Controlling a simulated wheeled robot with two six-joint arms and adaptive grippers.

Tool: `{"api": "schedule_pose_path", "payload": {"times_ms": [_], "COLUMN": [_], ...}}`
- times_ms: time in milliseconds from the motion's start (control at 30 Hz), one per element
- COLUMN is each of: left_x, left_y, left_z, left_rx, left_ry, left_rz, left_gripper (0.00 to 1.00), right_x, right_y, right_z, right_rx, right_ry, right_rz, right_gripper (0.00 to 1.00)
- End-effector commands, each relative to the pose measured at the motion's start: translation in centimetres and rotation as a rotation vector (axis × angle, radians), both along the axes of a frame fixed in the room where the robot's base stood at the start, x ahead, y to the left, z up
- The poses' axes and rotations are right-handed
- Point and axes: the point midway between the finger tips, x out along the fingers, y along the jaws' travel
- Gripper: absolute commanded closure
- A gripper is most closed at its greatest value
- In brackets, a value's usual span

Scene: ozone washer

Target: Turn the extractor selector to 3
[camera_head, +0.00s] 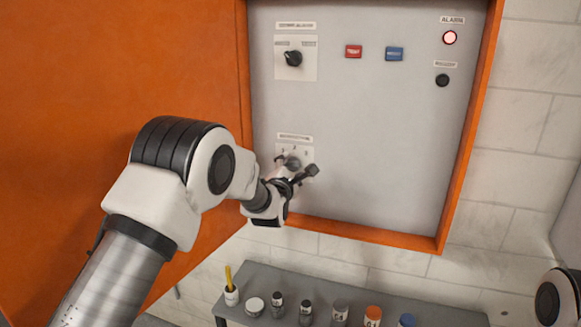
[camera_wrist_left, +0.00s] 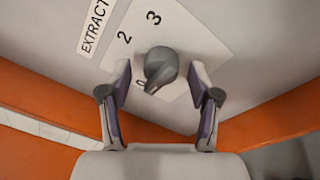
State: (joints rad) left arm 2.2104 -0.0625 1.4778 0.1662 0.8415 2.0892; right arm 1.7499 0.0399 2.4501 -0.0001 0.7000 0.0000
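The extractor selector is a dark grey knob (camera_wrist_left: 160,70) on a white plate (camera_wrist_left: 192,42) marked 0, 2 and 3, with a label (camera_wrist_left: 97,25) reading "EXTRAC" beside it. Its pointed end faces down and slightly left in the left wrist view, near the 0. In the head view the knob (camera_head: 292,163) is partly hidden by my left gripper (camera_head: 297,172). My left gripper (camera_wrist_left: 162,88) is open, its fingers on either side of the knob with gaps visible. Of my right arm only a part shows at the lower right; its gripper is out of view.
The grey panel (camera_head: 380,130) has an orange frame (camera_head: 457,165). Above are another selector (camera_head: 293,58), a red button (camera_head: 353,51), a blue button (camera_head: 394,54), a lit alarm lamp (camera_head: 449,38) and a black button (camera_head: 442,80). A shelf (camera_head: 455,314) with several small containers stands below.

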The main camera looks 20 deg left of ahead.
Motion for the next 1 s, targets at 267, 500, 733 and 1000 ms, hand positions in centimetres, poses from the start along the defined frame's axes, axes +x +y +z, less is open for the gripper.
{"api": "schedule_pose_path", "payload": {"times_ms": [267,500,733,1000], "left_x": [0.0,0.0,0.0,0.0], "left_y": [-0.1,0.0,0.0,0.0], "left_z": [0.0,-0.2,-0.5,-0.9], "left_rx": [0.001,0.023,0.117,0.328], "left_ry": [0.0,-0.001,-0.005,-0.013], "left_rz": [-0.001,-0.001,0.0,0.0], "left_gripper": [0.97,0.97,0.97,0.97], "right_x": [0.0,0.0,0.0,0.0], "right_y": [0.0,0.0,0.0,0.0], "right_z": [0.0,-0.6,-2.5,-6.0], "right_rx": [0.0,0.0,0.0,0.0], "right_ry": [0.0,0.0,0.0,0.0], "right_rz": [0.0,0.0,0.0,0.0], "right_gripper": [1.0,1.0,1.0,1.0]}}
